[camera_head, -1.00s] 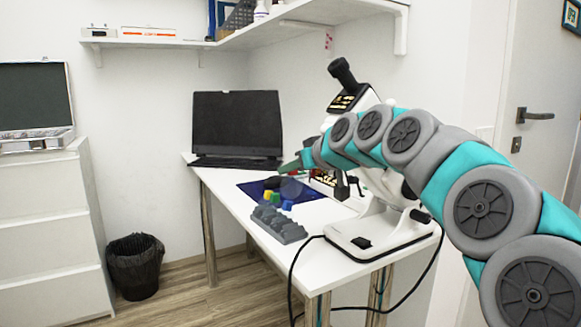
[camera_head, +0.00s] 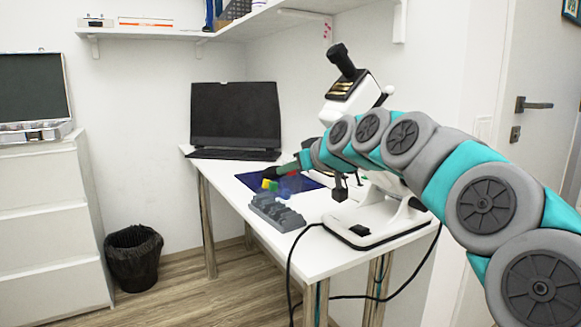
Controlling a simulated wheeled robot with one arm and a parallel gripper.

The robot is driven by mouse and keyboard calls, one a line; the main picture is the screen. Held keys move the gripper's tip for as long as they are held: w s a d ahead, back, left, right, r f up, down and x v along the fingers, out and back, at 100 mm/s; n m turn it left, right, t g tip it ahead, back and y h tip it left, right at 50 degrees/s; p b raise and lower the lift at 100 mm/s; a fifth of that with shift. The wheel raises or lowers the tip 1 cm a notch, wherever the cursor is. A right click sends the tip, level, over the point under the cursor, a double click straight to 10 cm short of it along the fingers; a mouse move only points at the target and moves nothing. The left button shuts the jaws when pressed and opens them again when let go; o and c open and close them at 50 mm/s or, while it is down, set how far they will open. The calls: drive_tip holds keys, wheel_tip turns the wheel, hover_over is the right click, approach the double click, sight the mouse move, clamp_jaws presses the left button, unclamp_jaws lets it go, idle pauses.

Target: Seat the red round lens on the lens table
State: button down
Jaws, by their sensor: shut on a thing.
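My gripper (camera_head: 271,173) is small and dark at the end of my arm, above the dark blue mat (camera_head: 311,184) on the white desk. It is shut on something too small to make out. Just below it are small yellow (camera_head: 266,184), green (camera_head: 273,187) and blue (camera_head: 285,191) pieces on the mat. I cannot make out the red round lens for certain. I cannot tell which thing is the lens table. A grey block with recesses (camera_head: 276,213) lies on the desk in front of the mat.
A white microscope-like instrument (camera_head: 385,228) with a black eyepiece stands at the desk's right, partly behind my arm. An open laptop (camera_head: 236,118) stands at the back left. A black cable hangs off the front edge. The desk (camera_head: 300,255) is bare near its front left.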

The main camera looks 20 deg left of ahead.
sight(292, 194)
drive_tip(key=shift+f+b, duration=1.8)
drive_tip(key=shift+f, duration=1.45)
drive_tip(key=c, duration=0.6)
unclamp_jaws()
